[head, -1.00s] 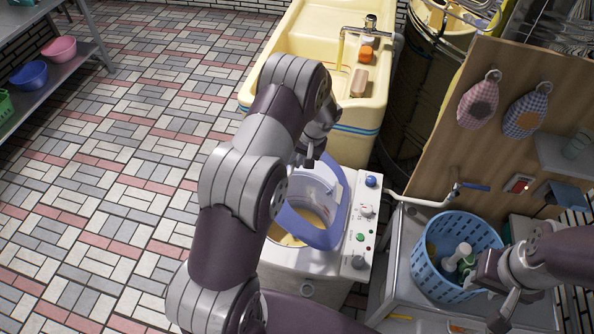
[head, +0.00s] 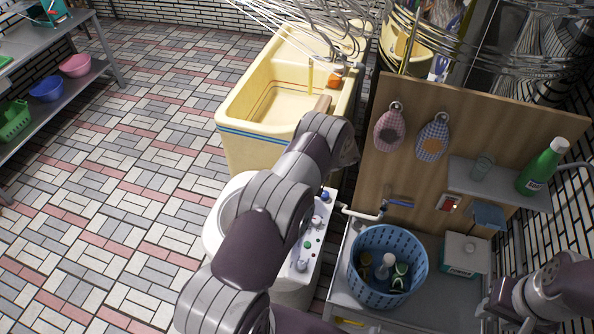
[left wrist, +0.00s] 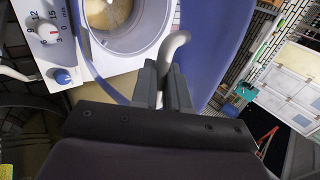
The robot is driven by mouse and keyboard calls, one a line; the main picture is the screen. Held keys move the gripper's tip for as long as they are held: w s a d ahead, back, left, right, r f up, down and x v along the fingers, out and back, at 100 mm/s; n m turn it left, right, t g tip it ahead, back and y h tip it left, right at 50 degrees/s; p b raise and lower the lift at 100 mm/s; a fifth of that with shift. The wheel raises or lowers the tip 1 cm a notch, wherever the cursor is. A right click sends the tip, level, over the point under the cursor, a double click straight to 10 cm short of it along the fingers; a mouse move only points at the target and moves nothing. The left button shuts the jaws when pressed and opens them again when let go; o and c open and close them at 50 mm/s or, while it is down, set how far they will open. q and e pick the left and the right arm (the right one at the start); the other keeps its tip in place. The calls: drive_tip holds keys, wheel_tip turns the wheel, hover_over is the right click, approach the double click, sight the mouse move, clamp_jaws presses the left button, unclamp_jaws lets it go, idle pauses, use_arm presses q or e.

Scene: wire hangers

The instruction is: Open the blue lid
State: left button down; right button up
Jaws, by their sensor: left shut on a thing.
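The blue lid (left wrist: 212,45) fills much of the left wrist view, standing raised beside the round opening of the white washing machine (left wrist: 125,65). My left gripper (left wrist: 168,80) is shut on a white curved piece (left wrist: 176,45) that lies against the lid and looks like its handle. In the head view my left arm hides the lid and the left fingertips. The machine's control panel (head: 308,240) and part of its white rim (head: 222,200) show around the arm. My right gripper (head: 503,314) is open and empty at the lower right.
A yellow sink (head: 245,130) stands behind the machine. A blue basket (head: 385,285) with bottles sits on a grey table to the right, before a wooden board (head: 370,165). Wire hangers (head: 290,20) hang at the top. The tiled floor (head: 130,200) at left is clear.

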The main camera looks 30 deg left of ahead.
use_arm(q)
drive_tip(key=shift+s+f, duration=0.45)
drive_tip(key=shift+f, duration=0.15)
drive_tip(key=c, duration=1.2)
unclamp_jaws()
drive_tip(key=shift+c, duration=0.2)
drive_tip(key=shift+o, duration=0.6)
drive_tip(key=shift+w, duration=0.2)
drive_tip(key=shift+a, duration=0.15)
drive_tip(key=shift+r, duration=0.1)
drive_tip(key=shift+w+r, duration=0.1)
drive_tip(key=shift+w, duration=0.15)
